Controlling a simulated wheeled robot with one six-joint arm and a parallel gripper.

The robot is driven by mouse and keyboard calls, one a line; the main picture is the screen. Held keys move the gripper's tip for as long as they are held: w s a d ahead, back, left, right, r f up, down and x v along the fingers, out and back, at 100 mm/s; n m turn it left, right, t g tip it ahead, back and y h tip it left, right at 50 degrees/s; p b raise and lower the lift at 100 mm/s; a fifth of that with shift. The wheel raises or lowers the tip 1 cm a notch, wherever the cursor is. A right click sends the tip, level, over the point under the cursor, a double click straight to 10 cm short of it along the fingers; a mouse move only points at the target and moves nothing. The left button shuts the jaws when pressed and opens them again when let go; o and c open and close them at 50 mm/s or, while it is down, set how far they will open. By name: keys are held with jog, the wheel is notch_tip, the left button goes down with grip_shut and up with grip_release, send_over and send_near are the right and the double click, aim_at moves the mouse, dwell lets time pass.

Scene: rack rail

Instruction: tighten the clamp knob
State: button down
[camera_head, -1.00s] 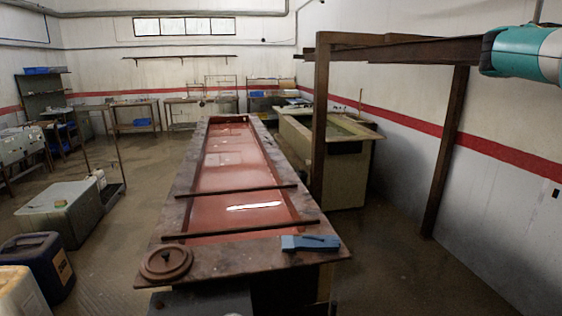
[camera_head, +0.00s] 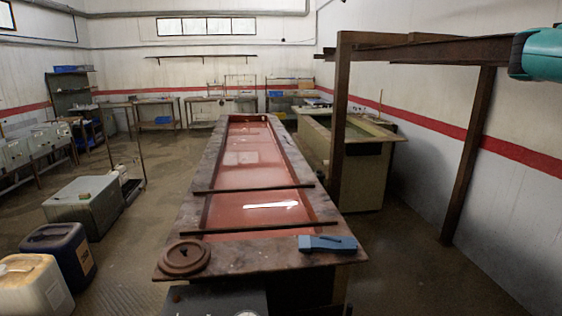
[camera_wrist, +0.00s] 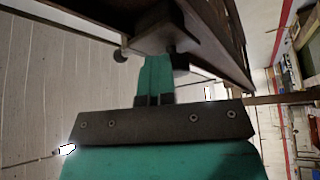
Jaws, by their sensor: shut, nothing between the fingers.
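In the wrist view a dark clamp-like block (camera_wrist: 165,38) sits at the underside of a long dark beam (camera_wrist: 212,30). A small round dark knob (camera_wrist: 120,56) shows at its left side; I cannot tell how tight it is. My gripper (camera_wrist: 156,60) is shut and empty, its teal fingers together. Their tips overlap the block's lower edge in the picture, to the right of the round knob. I cannot tell whether they touch the block.
A dark steel frame (camera_head: 462,160) stands at the right by the wall. A long red-bottomed table (camera_head: 250,190) fills the middle, with a blue tool (camera_head: 327,244) and a round brown lid (camera_head: 185,257) at its near end. Canisters (camera_head: 60,255) stand at the left. The right floor is clear.

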jog(key=shift+w+f, duration=0.3)
jog(key=shift+f, duration=0.25)
jog(key=shift+w+f, duration=0.25)
jog(key=shift+f, duration=0.25)
jog(key=shift+w+a+f, duration=0.1)
jog(key=shift+w+f, duration=0.1)
jog(key=shift+w, duration=0.1)
jog(key=shift+f, duration=0.1)
jog(key=a+b, duration=0.1)
jog(key=a, duration=0.1)
jog(key=s+a+b, duration=0.1)
jog(key=a+b, duration=0.1)
jog(key=a, duration=0.1)
jog(key=shift+s+a+b, duration=0.25)
jog(key=shift+a+b, duration=0.05)
jog(key=shift+b, duration=0.1)
